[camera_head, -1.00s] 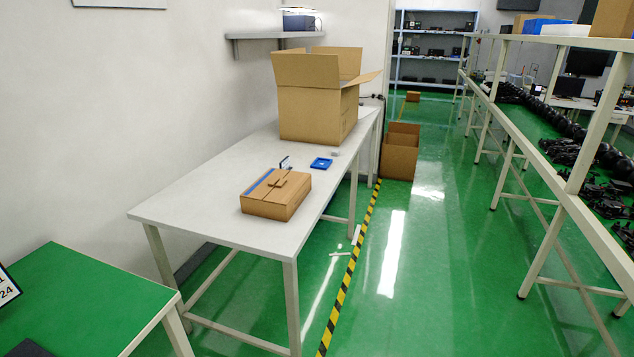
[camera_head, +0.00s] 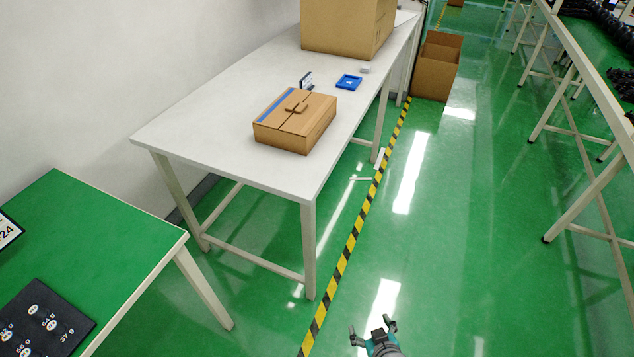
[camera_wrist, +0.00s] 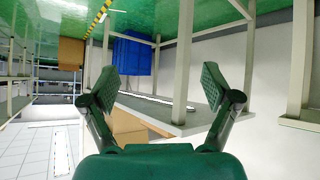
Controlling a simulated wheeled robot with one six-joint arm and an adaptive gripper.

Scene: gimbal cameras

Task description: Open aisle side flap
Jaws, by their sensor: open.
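A small brown cardboard box (camera_head: 295,124) sits on the white table, its top flaps lying shut and a blue strip along its left side. A brown tab piece (camera_head: 297,107) lies over the seam on top. A large cardboard box (camera_head: 347,28) stands at the back of the table; its top is cut off by the frame. My gripper (camera_head: 372,326) is at the bottom of the head view, over the aisle floor, open, empty and well apart from both boxes. In the wrist view its two fingers (camera_wrist: 160,86) are spread with nothing between them.
The white table (camera_head: 200,130) has a blue tray (camera_head: 348,82) and a small dark stand (camera_head: 306,81) near the box. A green table (camera_head: 90,235) is at left, a floor carton (camera_head: 437,66) at back. The aisle floor (camera_head: 450,230) is clear beside the striped tape (camera_head: 352,236).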

